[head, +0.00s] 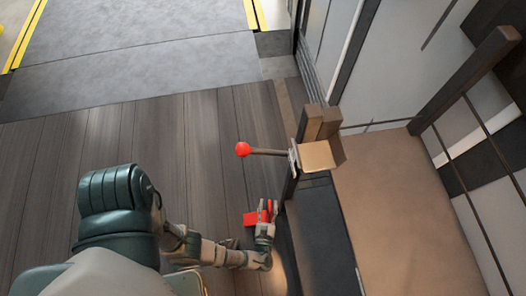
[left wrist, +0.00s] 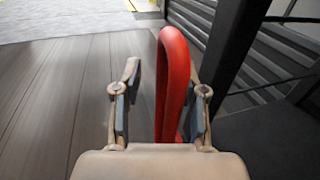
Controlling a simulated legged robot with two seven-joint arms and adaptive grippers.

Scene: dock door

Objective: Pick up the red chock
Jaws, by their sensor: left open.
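The red chock (head: 250,219) is low on the right side of the plank floor, beside a dark upright. My left gripper (head: 268,212) is at the chock, with red showing beside and between its fingers. In the left wrist view a tall red loop-shaped part of the chock (left wrist: 172,80) stands between the two spread fingers, nearer the right finger. The fingers are open, and I cannot tell whether either touches it. The chock's lower part is hidden by the gripper's palm in that view. My right gripper does not show.
A red ball knob (head: 243,149) on a dark lever sticks out from a post with a tan block (head: 318,155), just above my left gripper. A dark panel and brown surface (head: 400,215) stand on the right. The plank floor (head: 100,140) to the left is clear.

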